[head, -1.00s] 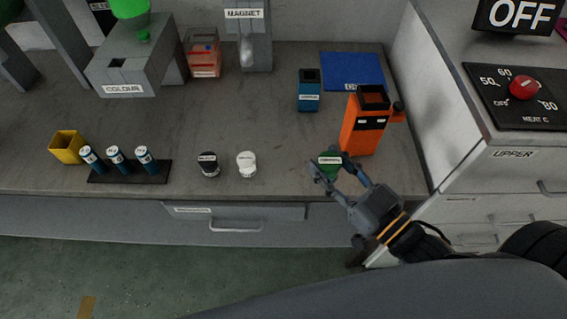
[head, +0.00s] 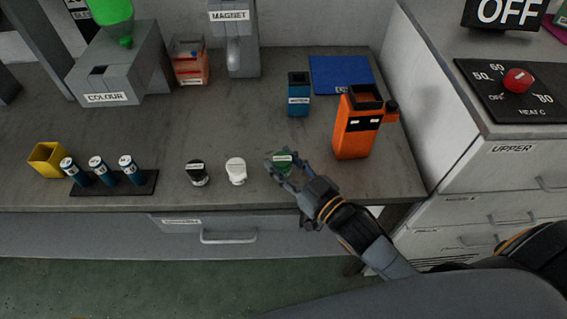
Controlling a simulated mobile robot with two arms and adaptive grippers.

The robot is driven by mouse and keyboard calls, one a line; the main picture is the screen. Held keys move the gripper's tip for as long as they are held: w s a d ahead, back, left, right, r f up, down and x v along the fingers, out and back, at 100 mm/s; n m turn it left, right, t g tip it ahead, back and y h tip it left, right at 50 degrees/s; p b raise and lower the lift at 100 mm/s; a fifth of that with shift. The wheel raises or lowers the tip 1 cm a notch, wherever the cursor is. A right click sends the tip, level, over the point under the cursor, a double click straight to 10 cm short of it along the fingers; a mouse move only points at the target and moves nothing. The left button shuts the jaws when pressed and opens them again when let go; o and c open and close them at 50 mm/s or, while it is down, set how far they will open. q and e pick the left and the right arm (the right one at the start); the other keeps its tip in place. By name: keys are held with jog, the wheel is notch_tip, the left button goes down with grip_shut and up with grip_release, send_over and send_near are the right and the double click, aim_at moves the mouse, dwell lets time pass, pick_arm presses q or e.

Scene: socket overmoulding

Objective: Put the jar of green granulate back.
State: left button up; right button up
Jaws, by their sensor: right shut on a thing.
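The jar of green granulate (head: 283,159) is at the front part of the bench, to the right of a white jar (head: 236,172) and a black jar (head: 198,173). My right gripper (head: 282,167) is shut on the green jar, its fingers reaching around it from the front right. The jar looks upright. Its lower part is hidden by the fingers, so I cannot tell whether it touches the bench top. My left gripper is not in view.
An orange container (head: 355,125) and a blue container (head: 299,94) stand behind and right of the jar. A rack (head: 120,188) with blue cylinders and a yellow cup (head: 47,159) are at the left. A drawer (head: 230,230) lies below the bench edge.

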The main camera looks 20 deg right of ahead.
jog(key=shift+f, duration=0.25)
jog(key=shift+f, duration=0.15)
jog(key=o, duration=1.2)
jog(key=shift+c, duration=0.2)
jog(key=shift+s, duration=0.1)
jog(key=v, duration=1.2)
jog(key=shift+b, duration=0.45)
jog(key=shift+d, duration=0.1)
